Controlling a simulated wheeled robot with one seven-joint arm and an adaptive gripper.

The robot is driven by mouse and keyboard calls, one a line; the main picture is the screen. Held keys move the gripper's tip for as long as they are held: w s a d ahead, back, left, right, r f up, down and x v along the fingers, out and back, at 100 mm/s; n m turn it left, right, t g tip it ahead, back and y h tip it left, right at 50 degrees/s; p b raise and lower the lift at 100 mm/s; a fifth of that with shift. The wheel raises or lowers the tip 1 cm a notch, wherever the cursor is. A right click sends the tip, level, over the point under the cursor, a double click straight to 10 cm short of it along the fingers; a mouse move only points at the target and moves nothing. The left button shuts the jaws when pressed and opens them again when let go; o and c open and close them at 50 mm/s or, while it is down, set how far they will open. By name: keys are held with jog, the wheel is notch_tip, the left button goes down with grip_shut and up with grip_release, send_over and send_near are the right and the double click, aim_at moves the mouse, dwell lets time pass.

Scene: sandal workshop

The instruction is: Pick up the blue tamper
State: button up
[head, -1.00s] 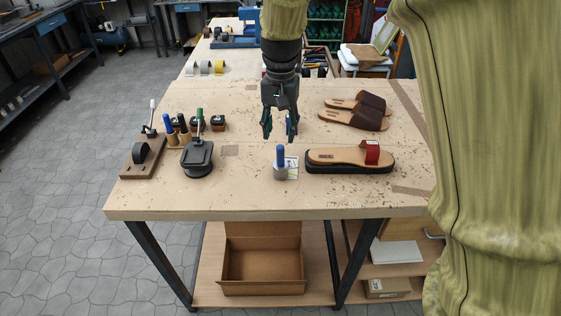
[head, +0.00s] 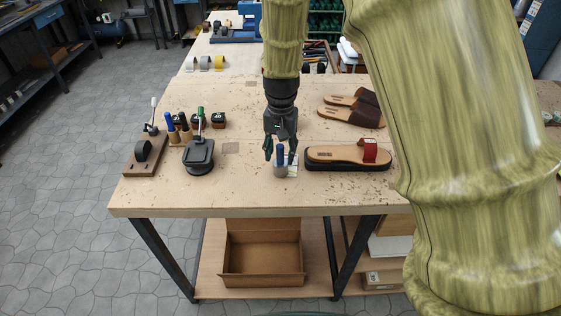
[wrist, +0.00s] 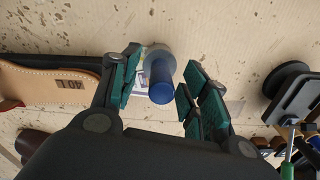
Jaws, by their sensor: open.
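The blue tamper has a blue handle (head: 281,158) and a grey base and stands upright near the front of the workbench. It also shows in the wrist view as a blue tamper (wrist: 161,82), seen from above with its grey base partly behind the handle. My gripper (head: 280,155) is open, pointing down at the tamper. In the wrist view, the green-padded fingers (wrist: 155,88) lie on either side of the blue handle, with a gap at least on the right. Contact on the left is hard to tell. A printed card (head: 293,168) lies beside the tamper's base.
A sandal with a red strap (head: 348,157) lies close to the right of the tamper. Brown sandals (head: 350,117) lie behind it. A black press-like tool (head: 199,156) and a tool holder (head: 178,137) stand to the left. The bench front (head: 230,197) is clear.

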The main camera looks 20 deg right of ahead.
aim_at(280, 145)
jog(key=shift+f, duration=0.2)
grip_shut()
jog(key=shift+r, duration=0.1)
jog(key=shift+w+r+b, duration=0.1)
jog(key=shift+r+b, duration=0.45)
jog(key=shift+r, duration=0.2)
jog(key=shift+s+r+b, duration=0.2)
jog(key=shift+r+b, duration=0.3)
jog(key=shift+r, duration=0.45)
jog(key=s+a+b, duration=0.2)
jog(key=s, duration=0.5)
jog(key=s+a+r+b, duration=0.1)
jog(key=s+a+b, duration=0.1)
jog(key=s, duration=0.6)
jog(key=shift+r, duration=0.3)
jog(key=shift+s+a, duration=0.1)
